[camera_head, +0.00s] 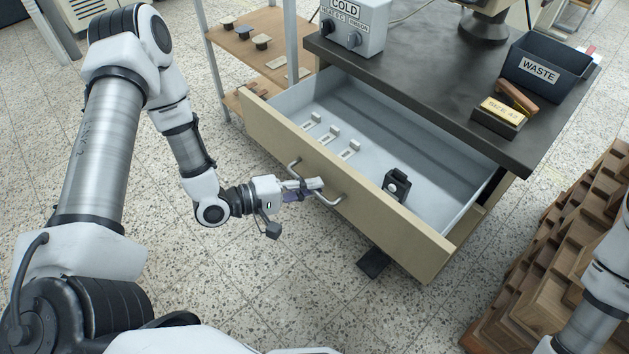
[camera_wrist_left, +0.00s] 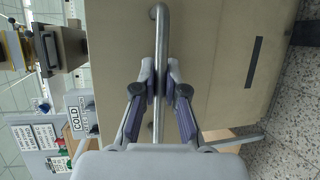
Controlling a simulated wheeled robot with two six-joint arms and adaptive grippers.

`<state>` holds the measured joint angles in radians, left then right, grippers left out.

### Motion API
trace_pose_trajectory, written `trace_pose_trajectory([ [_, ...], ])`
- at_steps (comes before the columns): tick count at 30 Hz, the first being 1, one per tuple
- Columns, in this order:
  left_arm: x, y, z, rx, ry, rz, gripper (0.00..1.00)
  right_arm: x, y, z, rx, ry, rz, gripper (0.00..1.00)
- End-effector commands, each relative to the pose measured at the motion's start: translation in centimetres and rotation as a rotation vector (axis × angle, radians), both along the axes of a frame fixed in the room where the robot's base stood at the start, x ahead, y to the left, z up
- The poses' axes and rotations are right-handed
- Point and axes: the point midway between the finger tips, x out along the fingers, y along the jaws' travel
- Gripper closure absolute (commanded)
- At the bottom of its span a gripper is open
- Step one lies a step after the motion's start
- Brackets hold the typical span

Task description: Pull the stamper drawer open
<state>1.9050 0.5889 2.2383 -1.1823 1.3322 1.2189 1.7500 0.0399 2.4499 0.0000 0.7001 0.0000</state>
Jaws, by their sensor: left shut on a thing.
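The stamper drawer (camera_head: 364,202) has a tan front and a grey inside, and it stands open under the dark-topped bench in the head view. Its curved metal handle (camera_head: 333,199) is on the front panel. My left gripper (camera_head: 306,186) is shut on this handle. In the left wrist view the two fingers (camera_wrist_left: 160,88) close on either side of the handle bar (camera_wrist_left: 161,30). Inside the drawer lie several small pale pieces (camera_head: 329,134) and a black block with a round light knob (camera_head: 396,184). My right gripper is out of view; only part of my right arm shows.
On the bench top (camera_head: 420,75) stand a grey box labelled COLD (camera_head: 353,24), a black WASTE bin (camera_head: 545,68) and a gold block in a dark holder (camera_head: 500,115). A wooden rack (camera_head: 565,245) stands at the right.

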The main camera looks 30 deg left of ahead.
Motion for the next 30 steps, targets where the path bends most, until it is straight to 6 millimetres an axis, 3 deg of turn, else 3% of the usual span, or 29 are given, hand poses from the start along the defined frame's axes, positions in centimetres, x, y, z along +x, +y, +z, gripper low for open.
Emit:
trace_pose_trajectory([
  [8,-0.1,0.0,-0.1,0.000,0.002,-0.001,1.00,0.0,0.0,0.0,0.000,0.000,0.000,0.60],
  [11,0.0,0.0,-0.1,0.000,0.002,-0.001,0.64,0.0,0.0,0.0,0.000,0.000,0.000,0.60],
  [12,0.0,0.0,-0.1,0.000,0.002,-0.001,0.63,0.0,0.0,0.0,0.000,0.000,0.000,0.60],
  [23,-0.3,0.3,0.0,0.000,0.002,0.002,0.63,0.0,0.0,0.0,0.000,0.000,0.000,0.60],
  [30,-2.5,2.6,0.7,-0.005,0.001,0.009,0.63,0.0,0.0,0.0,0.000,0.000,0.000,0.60],
])
